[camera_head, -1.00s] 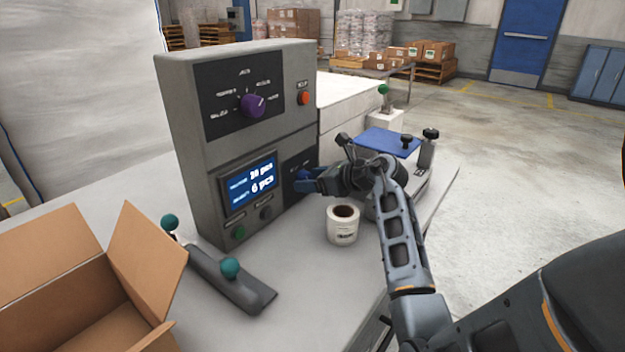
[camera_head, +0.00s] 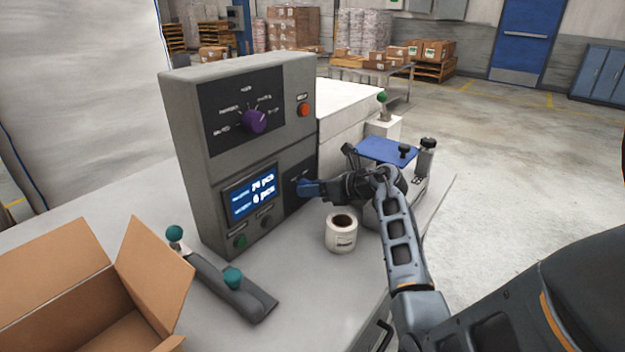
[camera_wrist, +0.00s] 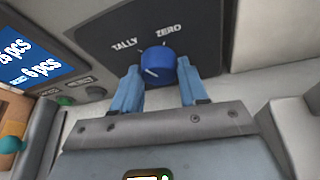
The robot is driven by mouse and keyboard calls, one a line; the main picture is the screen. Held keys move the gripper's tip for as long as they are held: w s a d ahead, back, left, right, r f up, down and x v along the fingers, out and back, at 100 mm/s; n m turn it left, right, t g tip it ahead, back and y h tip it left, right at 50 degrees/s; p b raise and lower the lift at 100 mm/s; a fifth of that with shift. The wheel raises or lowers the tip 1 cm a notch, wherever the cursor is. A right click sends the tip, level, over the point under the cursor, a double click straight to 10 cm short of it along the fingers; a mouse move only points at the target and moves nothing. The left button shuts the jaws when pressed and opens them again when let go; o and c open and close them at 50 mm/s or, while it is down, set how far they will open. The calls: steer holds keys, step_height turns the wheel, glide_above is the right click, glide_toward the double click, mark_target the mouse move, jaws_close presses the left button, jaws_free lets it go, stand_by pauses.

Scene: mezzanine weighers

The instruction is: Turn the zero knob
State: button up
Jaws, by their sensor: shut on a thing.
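The blue knob (camera_wrist: 158,67) sits on a dark panel of the grey console, under the labels TALLY and ZERO. A short white mark shows on the left part of its face; I cannot tell which label it points to. My gripper (camera_wrist: 158,76) is shut on this knob, one blue finger on each side. In the head view my gripper (camera_head: 306,188) reaches the dark panel from the right and hides the knob. The console's screen (camera_head: 252,194) lies left of it.
A purple knob (camera_head: 254,121) and a red button (camera_head: 304,109) are higher on the console. A blue-topped device (camera_head: 388,150) is behind my arm. An open cardboard box (camera_head: 62,290) and a teal-knobbed bar (camera_head: 222,281) are at left.

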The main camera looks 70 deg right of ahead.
steer(key=shift+m+y+p, duration=0.5)
steer(key=shift+m+p, duration=0.05)
steer(key=shift+m, duration=0.15)
steer(key=o, duration=1)
steer(key=shift+o, duration=0.2)
steer(key=v, duration=0.7)
steer(key=shift+s+b, duration=0.45)
steer(key=shift+r, duration=0.1)
